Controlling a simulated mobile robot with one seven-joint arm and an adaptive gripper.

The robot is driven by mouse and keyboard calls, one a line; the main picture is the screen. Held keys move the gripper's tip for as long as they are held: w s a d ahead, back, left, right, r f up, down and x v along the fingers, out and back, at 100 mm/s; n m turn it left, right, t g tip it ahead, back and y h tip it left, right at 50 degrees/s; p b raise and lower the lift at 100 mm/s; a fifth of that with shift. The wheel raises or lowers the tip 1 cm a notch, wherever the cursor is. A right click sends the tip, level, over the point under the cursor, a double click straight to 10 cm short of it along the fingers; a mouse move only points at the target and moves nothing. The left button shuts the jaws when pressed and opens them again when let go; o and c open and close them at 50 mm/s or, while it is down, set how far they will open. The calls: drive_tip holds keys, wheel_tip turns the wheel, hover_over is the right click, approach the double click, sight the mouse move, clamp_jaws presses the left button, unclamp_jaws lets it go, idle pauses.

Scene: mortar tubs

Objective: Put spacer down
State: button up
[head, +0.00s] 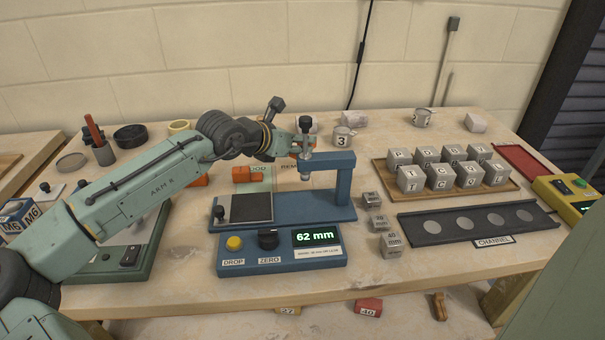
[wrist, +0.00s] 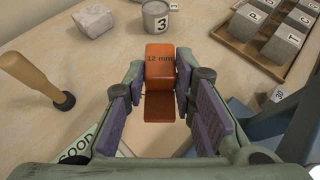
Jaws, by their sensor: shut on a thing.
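The spacer (wrist: 160,68) is an orange block marked "12 mm". In the wrist view it sits between the two purple-padded fingers of my gripper (wrist: 160,88), which is shut on it. In the head view my gripper (head: 290,145) is at the back of the table, behind the blue measuring stand (head: 343,185). The held spacer is mostly hidden there; only a small orange patch shows by the fingers. I cannot tell whether its underside touches the table.
The stand's display (head: 316,237) reads 62 mm. Orange blocks (head: 247,174) lie left of the stand near a GOOD label (wrist: 78,150). A cup marked 3 (wrist: 155,17) and a pale block (wrist: 93,20) stand beyond the gripper. A wooden tray (head: 385,183) of lettered cubes is at right.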

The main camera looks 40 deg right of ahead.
wheel_tip(320, 180, down, 7)
drive_tip(key=shift+f+p, duration=0.1)
drive_tip(key=shift+p, duration=0.55)
drive_tip(key=shift+f, duration=0.2)
drive_tip(key=o, duration=1)
drive_tip(key=shift+r, duration=0.1)
drive_tip(key=shift+o, duration=0.2)
